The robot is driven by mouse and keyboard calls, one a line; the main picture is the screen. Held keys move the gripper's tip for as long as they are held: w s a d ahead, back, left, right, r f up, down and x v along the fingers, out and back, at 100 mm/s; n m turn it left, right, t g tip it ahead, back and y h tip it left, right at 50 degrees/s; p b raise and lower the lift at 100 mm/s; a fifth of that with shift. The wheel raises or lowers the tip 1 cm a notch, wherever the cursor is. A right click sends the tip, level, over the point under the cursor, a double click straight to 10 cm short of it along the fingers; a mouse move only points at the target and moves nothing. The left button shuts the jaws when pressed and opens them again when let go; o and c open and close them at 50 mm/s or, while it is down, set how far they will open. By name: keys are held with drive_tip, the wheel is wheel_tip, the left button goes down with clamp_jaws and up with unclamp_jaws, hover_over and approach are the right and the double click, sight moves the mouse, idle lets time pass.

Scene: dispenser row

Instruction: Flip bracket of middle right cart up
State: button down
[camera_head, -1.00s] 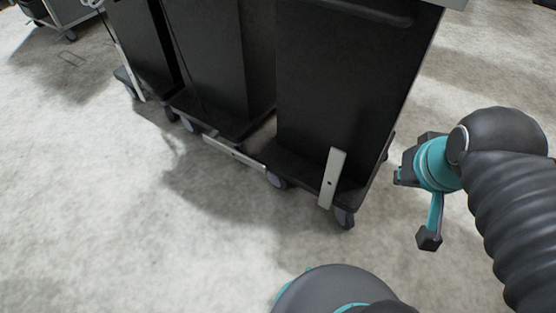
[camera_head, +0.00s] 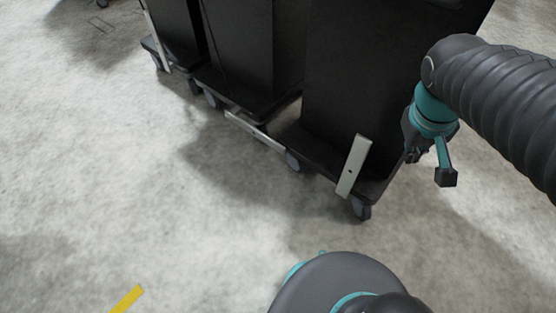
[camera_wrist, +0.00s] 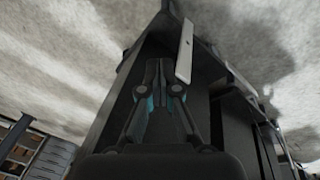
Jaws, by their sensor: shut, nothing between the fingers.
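Three black carts stand in a row in the head view. The right cart (camera_head: 345,95) has a light metal bracket (camera_head: 354,166) standing up at its front edge. The middle cart (camera_head: 240,55) has a bracket (camera_head: 254,131) lying low and flat along its front. The left cart's bracket (camera_head: 157,38) stands up. My gripper (camera_head: 412,154) is beside the right cart's right side, apart from the brackets. In the wrist view my gripper (camera_wrist: 156,66) is shut and empty, with the upright bracket (camera_wrist: 184,48) just right of the fingertips and the flat one (camera_wrist: 246,88) farther right.
The grey concrete floor (camera_head: 120,200) in front of the carts is clear. A yellow floor marking (camera_head: 127,299) shows at the bottom left. Cart casters (camera_head: 361,208) stick out low at the front. Shelving with boxes (camera_wrist: 25,145) shows at the wrist view's lower left.

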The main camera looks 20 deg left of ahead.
drive_tip(key=w+a+f+n+t+h+b, duration=0.1)
drive_tip(key=w+a+f+n+h+b, duration=0.1)
drive_tip(key=w+a+f+n+h, duration=0.65)
drive_tip(key=w+a+f+n+t+y+b, duration=0.15)
drive_tip(key=a+f, duration=0.45)
drive_tip(key=f, duration=0.8)
drive_tip(key=w+a+f+n+t+h+b, duration=0.1)
drive_tip(key=w+a+f+n+h+b, duration=0.25)
drive_tip(key=w+a+f+n, duration=0.55)
drive_tip(key=s+a+f+n+t+y+b, duration=0.1)
drive_tip(key=a+f+n+t, duration=0.3)
drive_tip(key=f, duration=0.6)
drive_tip(key=s+a+f+n+t+y, duration=0.3)
drive_tip(key=a+f+n+t, duration=0.2)
drive_tip(key=a+f+t, duration=0.4)
wheel_tip(320, 180, down, 2)
drive_tip(key=shift+s+a+f+b, duration=0.1)
drive_tip(key=shift+s+a+b, duration=0.25)
drive_tip(key=shift+a+b, duration=0.05)
drive_tip(key=x, duration=1)
drive_tip(key=shift+r, duration=0.25)
